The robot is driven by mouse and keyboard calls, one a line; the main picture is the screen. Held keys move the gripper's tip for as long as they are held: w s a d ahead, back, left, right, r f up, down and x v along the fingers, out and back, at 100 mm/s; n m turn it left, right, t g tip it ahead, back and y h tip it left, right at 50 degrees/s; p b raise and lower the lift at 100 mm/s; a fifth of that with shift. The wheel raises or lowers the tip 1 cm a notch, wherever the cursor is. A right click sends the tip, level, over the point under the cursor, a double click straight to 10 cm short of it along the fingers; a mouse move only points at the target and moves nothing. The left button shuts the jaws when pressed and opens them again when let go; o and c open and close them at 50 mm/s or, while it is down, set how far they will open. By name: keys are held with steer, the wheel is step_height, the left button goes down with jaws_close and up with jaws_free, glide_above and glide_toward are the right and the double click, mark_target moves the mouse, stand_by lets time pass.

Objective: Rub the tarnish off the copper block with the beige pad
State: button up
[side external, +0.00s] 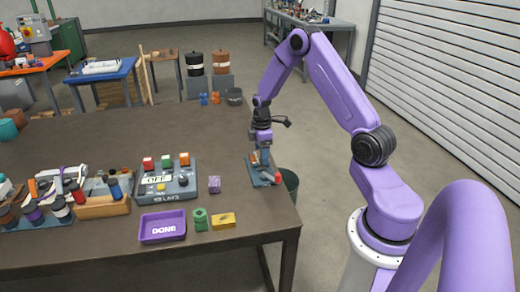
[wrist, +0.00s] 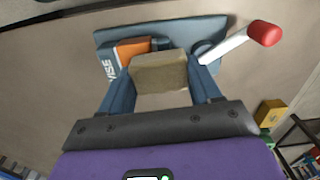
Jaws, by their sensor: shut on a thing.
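My gripper (wrist: 152,85) is shut on the beige pad (wrist: 160,75), which sits between its two blue fingers. The copper block (wrist: 131,49) shows as an orange piece in the blue vise (wrist: 108,63), just beyond the pad and partly hidden by it. I cannot tell whether the pad touches the block. Tarnish cannot be made out on the visible part. In the side view my gripper (side external: 264,148) is low over the vise (side external: 262,180) at the table's right edge, and the pad is too small to tell there.
The vise handle has a red knob (wrist: 264,33). A dark bin (side external: 290,181) stands beside the table edge. A purple cube (side external: 214,184), a green piece (side external: 200,219), a yellow block (side external: 223,221) and a purple DONE tray (side external: 162,227) lie left of the vise. The table's back middle is clear.

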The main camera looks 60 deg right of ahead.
steer(key=shift+w+a, duration=0.25)
steer(key=shift+a, duration=0.1)
steer(key=shift+w+d, duration=0.15)
steer(key=shift+w, duration=0.15)
steer(key=shift+w+d, duration=1.75)
steer(key=shift+d, duration=0.05)
steer(key=shift+s+a, duration=1.85)
steer(key=shift+s+a+r, duration=0.1)
steer(key=shift+s+a, duration=0.05)
steer(key=shift+s, duration=0.05)
steer(key=shift+w+r, duration=0.1)
steer(key=shift+r, duration=3.85)
